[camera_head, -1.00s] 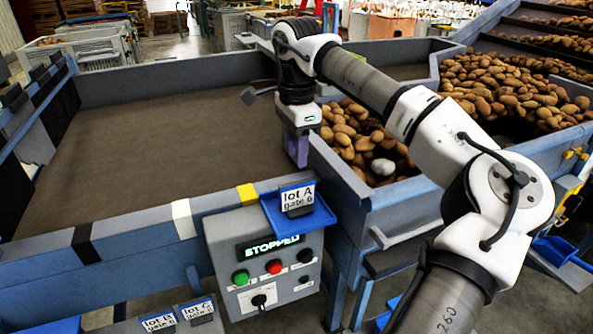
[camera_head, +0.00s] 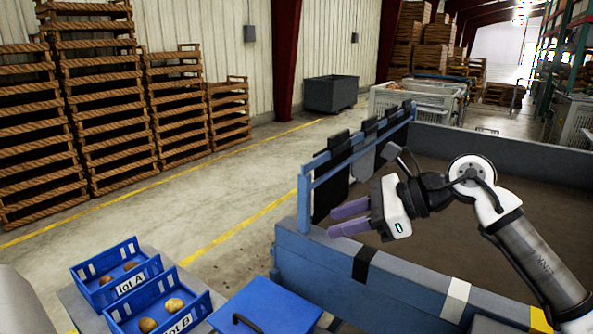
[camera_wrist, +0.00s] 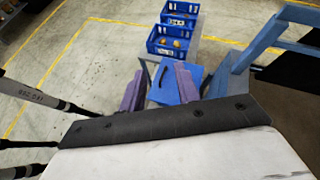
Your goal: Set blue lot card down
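My gripper (camera_head: 336,222) is open in the head view, its two purple fingers apart with nothing seen between them. It is in the air above the near left corner of the blue-framed table. In the wrist view the fingers (camera_wrist: 160,84) stand on either side of a blue flat piece with a dark handle, which lies lower down. In the head view this blue piece (camera_head: 262,306) lies at the bottom, right of the crates; no lettering shows on it, so I cannot tell whether it is the lot card. No card is seen in my gripper.
Blue crates labelled lot A (camera_head: 133,284) and lot B (camera_head: 181,322) hold a few potatoes on a grey stand. The table's blue rail (camera_head: 318,160) with black flaps rises just behind my gripper. Open floor (camera_head: 215,205) lies left, with stacked wooden crates (camera_head: 95,110) beyond.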

